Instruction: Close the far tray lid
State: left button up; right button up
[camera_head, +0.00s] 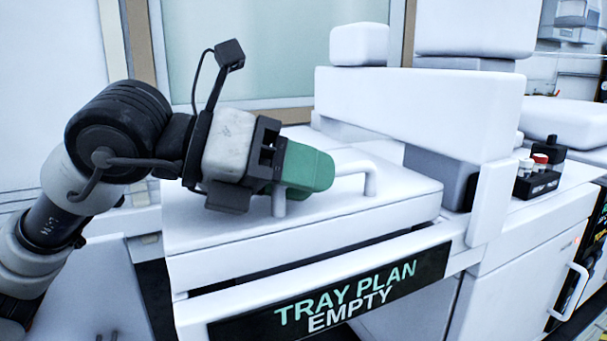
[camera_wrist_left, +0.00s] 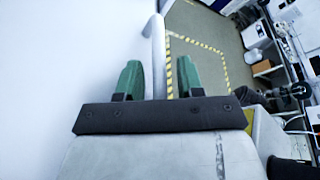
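The white tray lid (camera_head: 235,232) lies almost flat over the white unit labelled "TRAY PLAN EMPTY" (camera_head: 335,297). I cannot tell whether it is fully seated. A white bar handle (camera_head: 352,167) stands on top of it. My left gripper (camera_head: 307,168), with green fingers, is at the handle's left part and hides some of it. In the left wrist view, the two green fingers (camera_wrist_left: 158,78) are apart, with the white handle (camera_wrist_left: 157,45) between them. A gap shows beside the right finger. My right gripper is not in view.
A tall white instrument block (camera_head: 410,110) stands behind and right of the lid. A black rack with small vials (camera_head: 537,183) is farther right. A cabinet with a handle (camera_head: 572,290) is at lower right. The left wrist view shows floor with yellow-black tape (camera_wrist_left: 210,47).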

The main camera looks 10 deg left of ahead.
pick_arm(q)
jog(key=shift+a, duration=0.15)
jog(key=shift+a+r, duration=0.1)
jog(key=shift+a, duration=0.3)
notch_tip(320, 180, up, 3)
jog(key=b, duration=0.2)
send_over(197, 220)
jog(key=shift+r, duration=0.2)
